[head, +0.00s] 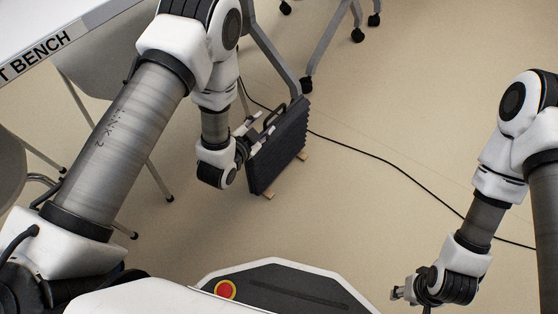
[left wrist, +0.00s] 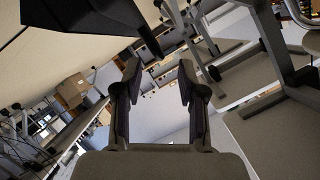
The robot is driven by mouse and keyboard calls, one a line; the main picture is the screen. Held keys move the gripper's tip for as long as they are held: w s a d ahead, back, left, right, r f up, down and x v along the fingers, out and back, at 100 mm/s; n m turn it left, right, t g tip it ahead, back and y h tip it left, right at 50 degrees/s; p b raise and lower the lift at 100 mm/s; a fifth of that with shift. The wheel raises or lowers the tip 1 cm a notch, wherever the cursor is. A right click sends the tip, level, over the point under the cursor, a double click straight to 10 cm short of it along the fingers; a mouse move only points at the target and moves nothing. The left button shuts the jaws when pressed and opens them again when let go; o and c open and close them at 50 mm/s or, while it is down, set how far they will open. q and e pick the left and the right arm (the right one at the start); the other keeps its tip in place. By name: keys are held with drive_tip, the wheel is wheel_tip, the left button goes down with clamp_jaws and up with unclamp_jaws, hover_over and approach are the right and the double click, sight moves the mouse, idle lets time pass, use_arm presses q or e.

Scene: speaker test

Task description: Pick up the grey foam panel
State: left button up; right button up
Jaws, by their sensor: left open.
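The grey foam panel (head: 280,150) is dark and ridged and stands upright on the floor on small wooden feet (head: 268,194). A dark handle (head: 273,115) shows at its top edge. My left gripper (head: 256,130) is at the panel's upper left side, close to the handle; I cannot tell whether it touches. In the left wrist view its two fingers (left wrist: 158,78) are spread apart with nothing between them. A dark shape at the upper left there may be the panel. My right gripper (head: 400,293) is low at the right, away from the panel; its jaw opening is unclear.
A white bench (head: 85,22) with lettering is at the upper left. Grey chair legs (head: 160,180) stand left of the panel, and wheeled legs (head: 305,82) stand behind it. A black cable (head: 385,160) crosses the floor. The floor right of the panel is otherwise clear.

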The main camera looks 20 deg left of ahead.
sight(268, 119)
use_arm(q)
drive_tip(key=b+x, duration=0.2)
drive_tip(key=x, duration=0.1)
drive_tip(key=b+x, duration=0.1)
drive_tip(key=shift+w+f, duration=0.2)
drive_tip(key=shift+f, duration=0.15)
drive_tip(key=shift+w+d+b, duration=0.15)
drive_tip(key=shift+w+b, duration=0.15)
drive_tip(key=shift+w, duration=0.1)
drive_tip(key=shift+r, duration=0.1)
clamp_jaws()
